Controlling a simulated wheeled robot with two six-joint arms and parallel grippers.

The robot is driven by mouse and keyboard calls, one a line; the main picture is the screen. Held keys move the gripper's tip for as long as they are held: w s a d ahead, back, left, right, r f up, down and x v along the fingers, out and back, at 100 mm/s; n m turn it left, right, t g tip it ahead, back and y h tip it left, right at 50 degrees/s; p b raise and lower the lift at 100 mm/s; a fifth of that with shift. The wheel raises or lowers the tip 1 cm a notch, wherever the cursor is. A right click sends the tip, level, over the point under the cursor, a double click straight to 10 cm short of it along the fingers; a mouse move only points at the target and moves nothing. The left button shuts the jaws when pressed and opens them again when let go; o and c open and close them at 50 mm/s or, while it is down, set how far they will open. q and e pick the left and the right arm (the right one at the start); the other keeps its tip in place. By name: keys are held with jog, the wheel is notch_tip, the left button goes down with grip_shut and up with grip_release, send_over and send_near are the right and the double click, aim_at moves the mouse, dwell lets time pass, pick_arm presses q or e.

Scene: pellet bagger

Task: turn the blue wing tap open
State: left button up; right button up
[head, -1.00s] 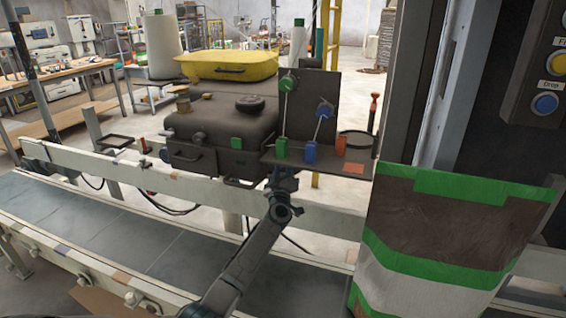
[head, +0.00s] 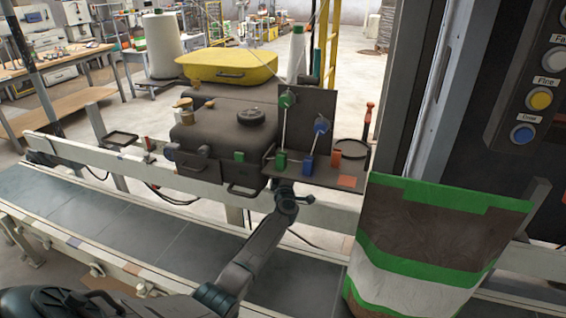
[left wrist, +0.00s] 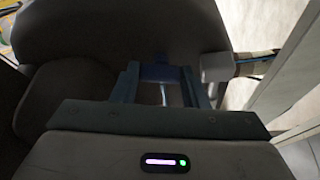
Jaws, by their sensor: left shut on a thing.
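In the left wrist view, my left gripper (left wrist: 160,80) has its two blue-grey fingers on either side of a small dark blue piece, which I take to be the blue wing tap (left wrist: 159,72). The fingers are shut on it, against a dark grey body. A thin pale strip shows below the tap between the fingers. In the head view, my left arm rises from the bottom to just under the small shelf of the dark machine (head: 213,138). There the jaws and the tap are hidden or too small to make out. My right gripper is not in view.
Above my left wrist, a shelf with an upright panel (head: 318,100) carries a green block (head: 280,161), a blue block (head: 309,163) and green and blue knobs. A striped bag (head: 425,250) stands close on the right. A conveyor (head: 75,215) runs below.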

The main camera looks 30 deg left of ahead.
pick_arm(q)
jog(key=shift+n+g+p, duration=0.6)
jog(key=shift+n+p, duration=1)
jog(key=shift+p, duration=0.2)
jog(key=shift+h, duration=0.3)
jog(key=o, duration=1)
jog(key=p+v, duration=0.1)
jog(key=v, duration=1)
jog(key=shift+w, duration=0.1)
